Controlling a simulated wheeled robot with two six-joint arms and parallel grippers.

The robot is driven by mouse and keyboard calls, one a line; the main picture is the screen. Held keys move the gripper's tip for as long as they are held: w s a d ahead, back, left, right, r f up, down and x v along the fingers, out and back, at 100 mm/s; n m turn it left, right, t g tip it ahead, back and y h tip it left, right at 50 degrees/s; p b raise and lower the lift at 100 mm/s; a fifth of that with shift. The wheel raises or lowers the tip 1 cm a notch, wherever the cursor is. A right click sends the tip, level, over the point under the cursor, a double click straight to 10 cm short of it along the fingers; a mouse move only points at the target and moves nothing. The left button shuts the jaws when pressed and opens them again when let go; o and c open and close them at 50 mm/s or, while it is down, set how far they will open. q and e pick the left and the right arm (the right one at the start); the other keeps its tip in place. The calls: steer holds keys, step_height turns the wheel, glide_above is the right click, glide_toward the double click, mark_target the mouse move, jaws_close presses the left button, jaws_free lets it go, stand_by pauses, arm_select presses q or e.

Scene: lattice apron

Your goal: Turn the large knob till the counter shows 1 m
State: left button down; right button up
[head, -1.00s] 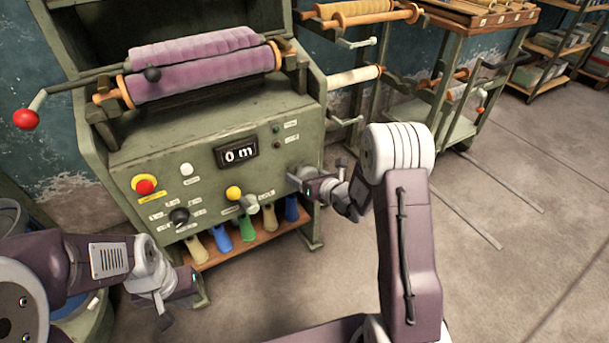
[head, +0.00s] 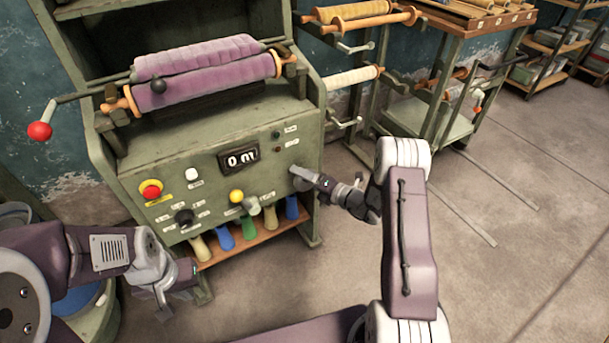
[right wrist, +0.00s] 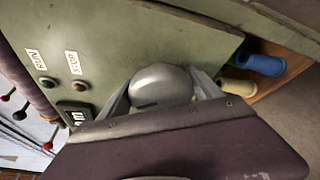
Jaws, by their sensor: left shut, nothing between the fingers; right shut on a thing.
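The large knob (right wrist: 160,85) is a smooth grey dome on the green machine's front panel. In the right wrist view it sits between the two fingers of my right gripper (right wrist: 160,96), which is shut on it. In the head view my right gripper (head: 303,178) is at the panel's right side and mostly hides the knob. The counter (head: 239,158) is a dark window left of and above that gripper, and it appears to read 0 m. My left gripper (head: 172,301) is shut and empty, low in front of the machine's left side, apart from it.
The panel carries a red button (head: 151,190), a black dial (head: 184,217), a yellow knob (head: 236,196) and a grey lever (head: 251,206). A purple roll (head: 205,80) lies on top. Coloured handles hang below. A trolley (head: 440,120) stands at right; floor is clear nearby.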

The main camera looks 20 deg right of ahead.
steer(key=shift+m+t+y+p, duration=0.4)
steer(key=shift+m+y, duration=0.2)
steer(key=shift+m, duration=0.9)
steer(key=o, duration=1.4)
steer(key=shift+d, duration=0.1)
steer(key=p+v, duration=0.2)
steer(key=v, duration=0.7)
steer(key=shift+p, duration=0.4)
